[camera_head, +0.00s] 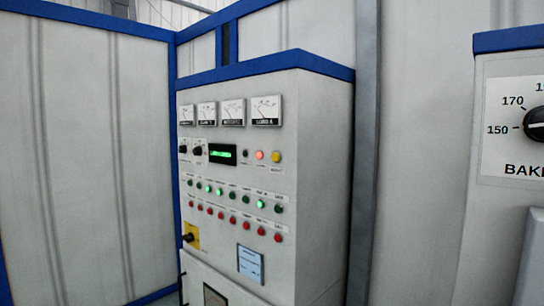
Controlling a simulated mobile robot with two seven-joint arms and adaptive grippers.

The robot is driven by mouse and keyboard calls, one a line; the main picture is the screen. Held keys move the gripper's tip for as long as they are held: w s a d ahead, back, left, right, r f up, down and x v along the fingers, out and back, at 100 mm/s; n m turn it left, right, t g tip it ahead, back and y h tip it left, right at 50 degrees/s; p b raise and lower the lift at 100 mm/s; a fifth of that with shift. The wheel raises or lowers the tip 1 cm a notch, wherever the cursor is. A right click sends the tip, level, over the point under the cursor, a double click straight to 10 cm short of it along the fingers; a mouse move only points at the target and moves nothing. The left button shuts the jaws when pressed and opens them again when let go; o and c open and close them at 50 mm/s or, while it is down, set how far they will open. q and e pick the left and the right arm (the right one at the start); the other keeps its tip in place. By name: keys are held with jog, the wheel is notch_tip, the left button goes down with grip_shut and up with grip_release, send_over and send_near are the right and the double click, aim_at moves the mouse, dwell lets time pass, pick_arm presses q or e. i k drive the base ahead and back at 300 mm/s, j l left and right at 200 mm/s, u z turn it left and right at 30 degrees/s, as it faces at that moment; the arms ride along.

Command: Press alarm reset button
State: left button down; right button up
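A grey control cabinet (318,180) with a blue top edge stands in the middle of the head view. To the right of its green display (222,154) sit a small dark button (245,153), a bright orange-red one (259,155) and a yellow one (276,156). The labels under them are too small to read, so I cannot tell which is the alarm reset button. Below are a row of green buttons or lamps (232,194), some lit, and a row of red ones (232,219). Neither of my grippers is in view.
Several gauges (233,112) line the panel's top, with two black knobs (198,151) below at left. A yellow-plated switch (190,236) sits low left. At right, another cabinet (500,215) has a large black dial (536,124). Pale wall panels (90,150) stand at left.

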aim_at(275, 158)
jog(key=i+j+z, duration=0.15)
jog(key=i+j, duration=0.6)
